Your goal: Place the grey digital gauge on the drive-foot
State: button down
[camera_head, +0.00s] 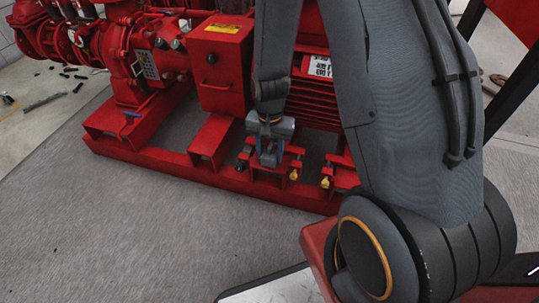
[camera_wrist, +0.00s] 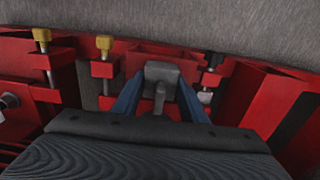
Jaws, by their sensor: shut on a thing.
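My gripper (camera_head: 268,158) points down over the red pump frame, below the motor. In the wrist view, my gripper (camera_wrist: 160,88) has its two blue fingers on either side of a small grey block with a stem, which looks like the grey digital gauge (camera_wrist: 162,72). It is held between the fingertips. Its display face does not show, and in the head view it is mostly hidden by the fingers. A red foot (camera_head: 291,163), likely the drive-foot, lies right under the gripper. Whether the gauge touches it I cannot tell.
Yellow-headed bolts (camera_head: 325,183) stand close by on the red base rail (camera_head: 160,168), and a dark bolt (camera_wrist: 211,77) stands right of the gauge in the wrist view. A red control box (camera_head: 222,62) is above left. Grey floor (camera_head: 130,230) in front is clear.

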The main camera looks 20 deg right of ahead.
dwell(0.3)
jog(key=c, duration=1.1)
grip_release()
jog(key=shift+r, duration=0.1)
notch_tip(320, 180, up, 12)
jog(key=p, duration=0.6)
jog(key=shift+a+r+p, duration=0.1)
jog(key=shift+p, duration=0.2)
jog(key=s+a+r+n, duration=0.4)
jog(key=a+r, duration=0.5)
jog(key=s+a+r+n, duration=0.3)
jog(key=s+a+r, duration=0.1)
jog(key=s, duration=0.3)
jog(key=s+a+r+n+y, duration=0.1)
jog(key=s+a+r+n, duration=0.2)
jog(key=s+r, duration=0.2)
jog(key=s+a+r+n, duration=0.3)
jog(key=s+a+r, duration=0.1)
jog(key=s, duration=0.5)
jog(key=shift+s+a+r+n+y, duration=0.1)
jog(key=shift+a+r+n+y, duration=0.3)
jog(key=shift+r, duration=0.15)
